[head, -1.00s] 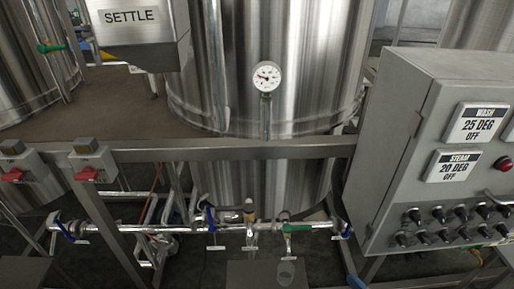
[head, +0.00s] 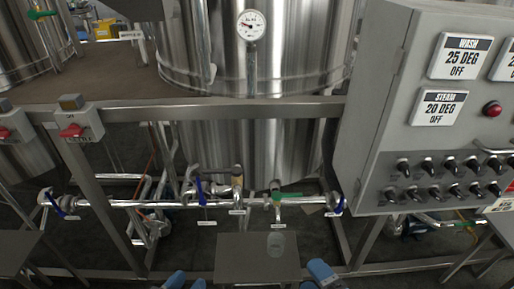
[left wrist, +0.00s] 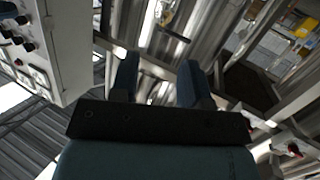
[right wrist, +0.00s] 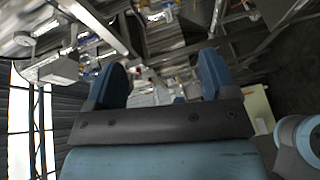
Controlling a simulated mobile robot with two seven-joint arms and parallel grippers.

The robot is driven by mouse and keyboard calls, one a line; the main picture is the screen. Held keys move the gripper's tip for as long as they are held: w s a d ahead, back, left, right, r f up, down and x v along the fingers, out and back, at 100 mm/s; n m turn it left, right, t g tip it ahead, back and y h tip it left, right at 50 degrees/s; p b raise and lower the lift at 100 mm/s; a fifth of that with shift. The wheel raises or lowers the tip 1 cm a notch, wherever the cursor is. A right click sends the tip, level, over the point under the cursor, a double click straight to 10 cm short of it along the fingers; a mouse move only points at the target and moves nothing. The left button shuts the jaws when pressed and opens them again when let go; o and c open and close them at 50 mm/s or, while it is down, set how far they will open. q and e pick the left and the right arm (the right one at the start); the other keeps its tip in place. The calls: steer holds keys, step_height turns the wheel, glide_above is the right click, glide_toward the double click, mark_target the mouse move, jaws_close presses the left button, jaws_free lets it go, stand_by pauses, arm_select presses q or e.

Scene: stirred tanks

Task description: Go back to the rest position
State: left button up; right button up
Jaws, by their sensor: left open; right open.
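My left gripper (head: 186,281) shows at the bottom edge of the head view as two blue fingertips. It is open and empty, and its fingers also stand apart in the left wrist view (left wrist: 160,82). My right gripper (head: 315,279) shows at the bottom edge, right of the small platform. It is open, with nothing between its fingers in the right wrist view (right wrist: 162,78). Most of both arms is out of the head view.
A steel pipe with valves (head: 115,203) runs ahead of a steel tank (head: 290,50) with a gauge (head: 251,25). A grey control panel (head: 375,120) stands at right.

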arm_select(q)
step_height(320, 180, up, 9)
steer(key=p, duration=1.1)
arm_select(e)
step_height(320, 180, up, 11)
steer(key=s+d+m+h, duration=0.1)
steer(key=d+m, duration=0.1)
steer(key=m, duration=1.7)
arm_select(q)
steer(key=s+a+r+g+y+p, duration=0.2)
steer(key=s+a+g+y+p, duration=0.1)
steer(key=p, duration=1.7)
steer(key=shift+s+a+g, duration=0.3)
steer(key=shift+s+a, duration=0.5)
steer(key=shift+a, duration=0.45)
arm_select(e)
steer(key=s+d+r+g+h, duration=0.1)
steer(key=s+d+g+h, duration=0.2)
steer(key=s+d+g, duration=0.1)
steer(key=shift+s+d+r+h, duration=0.3)
steer(key=shift+s+d+r, duration=0.05)
steer(key=shift+s+d, duration=0.4)
